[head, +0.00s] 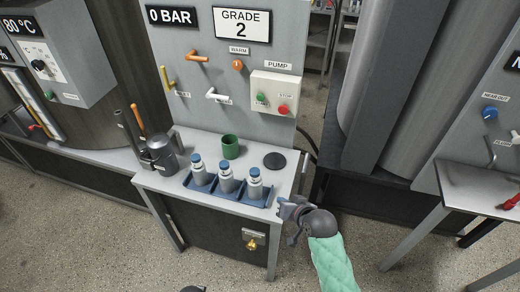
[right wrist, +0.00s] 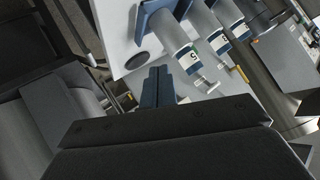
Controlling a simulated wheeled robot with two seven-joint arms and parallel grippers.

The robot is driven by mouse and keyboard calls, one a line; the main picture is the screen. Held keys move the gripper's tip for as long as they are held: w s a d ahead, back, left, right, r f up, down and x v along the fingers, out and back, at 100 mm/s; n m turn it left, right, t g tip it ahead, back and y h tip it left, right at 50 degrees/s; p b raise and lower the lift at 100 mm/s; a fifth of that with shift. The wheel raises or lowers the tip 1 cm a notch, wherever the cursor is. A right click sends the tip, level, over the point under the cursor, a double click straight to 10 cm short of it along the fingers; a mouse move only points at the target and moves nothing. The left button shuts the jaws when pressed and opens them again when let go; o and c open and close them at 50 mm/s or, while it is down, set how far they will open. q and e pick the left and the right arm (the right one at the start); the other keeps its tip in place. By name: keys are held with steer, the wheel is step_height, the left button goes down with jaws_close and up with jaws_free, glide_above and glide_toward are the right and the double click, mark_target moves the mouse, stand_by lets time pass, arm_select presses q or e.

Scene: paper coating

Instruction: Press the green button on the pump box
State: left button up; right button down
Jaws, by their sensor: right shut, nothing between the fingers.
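The pump box (head: 291,84) is a cream box on the upright grey panel in the head view, under a PUMP label. Its green button (head: 261,98) is on the left, by a START label, and its red button (head: 283,109) is on the right. My right gripper (head: 288,208) is shut and empty at the right front corner of the small table, below and well apart from the pump box. In the right wrist view its fingers (right wrist: 158,84) are together, with nothing between them. The pump box is not visible there.
A white handle (head: 217,96) and an orange handle (head: 197,56) stick out of the panel.

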mark_target(260, 98)
arm_select(q)
steer(key=s+a+f, duration=0.1)
steer(key=s+f, duration=0.6)
steer(key=f, duration=0.3)
steer(key=s+a+f, duration=0.1)
steer(key=s+f, duration=0.6)
steer(key=f, duration=0.3)
steer(key=s+a+f+g, duration=0.1)
steer(key=s+f, duration=0.6)
steer(key=f, duration=0.3)
steer(key=shift+a+f, duration=0.3)
steer(key=shift+f, duration=0.1)
arm_select(e)
steer(key=w+a+r+m+t+y, duration=0.2)
steer(key=w+r, duration=0.5)
steer(key=w, duration=0.4)
steer(key=w+a+r+m+t+y, duration=0.1)
steer(key=w+a+r+m+t, duration=0.3)
steer(key=w, duration=0.6)
steer(key=a+r+t, duration=0.2)
steer(key=a+r, duration=0.1)
steer(key=r, duration=0.1)
steer(key=shift+w+a+r+t+y, duration=0.3)
steer(key=shift+w+a+t+y, duration=0.05)
steer(key=shift+t+y, duration=0.05)
arm_select(q)
steer(key=shift+w, duration=0.15)
arm_select(e)
steer(key=shift+w, duration=0.1)
